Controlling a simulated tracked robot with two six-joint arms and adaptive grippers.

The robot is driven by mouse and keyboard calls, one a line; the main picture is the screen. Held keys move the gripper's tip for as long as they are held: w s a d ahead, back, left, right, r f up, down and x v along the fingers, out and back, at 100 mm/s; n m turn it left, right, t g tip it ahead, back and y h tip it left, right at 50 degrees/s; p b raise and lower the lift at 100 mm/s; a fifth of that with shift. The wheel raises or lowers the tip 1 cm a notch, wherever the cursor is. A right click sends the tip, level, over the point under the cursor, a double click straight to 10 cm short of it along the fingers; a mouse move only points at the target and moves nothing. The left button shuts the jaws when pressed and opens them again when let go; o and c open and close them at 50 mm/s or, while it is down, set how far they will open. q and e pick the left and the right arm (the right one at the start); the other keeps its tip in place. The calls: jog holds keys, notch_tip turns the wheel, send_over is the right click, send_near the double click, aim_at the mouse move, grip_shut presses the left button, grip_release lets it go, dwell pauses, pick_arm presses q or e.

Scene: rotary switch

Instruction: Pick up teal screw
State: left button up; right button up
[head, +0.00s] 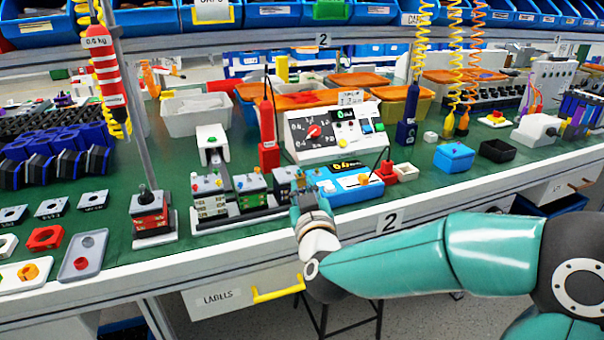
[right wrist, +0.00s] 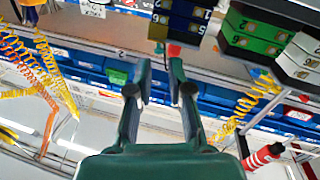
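My right gripper (head: 309,200) reaches over the bench's front edge, just in front of the blue box (head: 355,188) and the row of small switch blocks (head: 250,190). In the right wrist view my right gripper (right wrist: 160,72) has its two fingers apart with a gap between them, and I see nothing held. Numbered blocks (right wrist: 258,33) hang at the top of that view, and a small red part (right wrist: 173,50) shows just beyond the fingertips. My left gripper is not in view.
A white panel with a red knob (head: 330,132) stands behind the blue box. A red tool (head: 267,135) hangs on a cord. A post on a red block (head: 151,215) stands at left. Bare green bench top (head: 420,185) lies to the right of the blue box.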

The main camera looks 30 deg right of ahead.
aim_at(299, 173)
jog(key=shift+x, duration=2.65)
jog(key=shift+r, duration=0.1)
grip_shut()
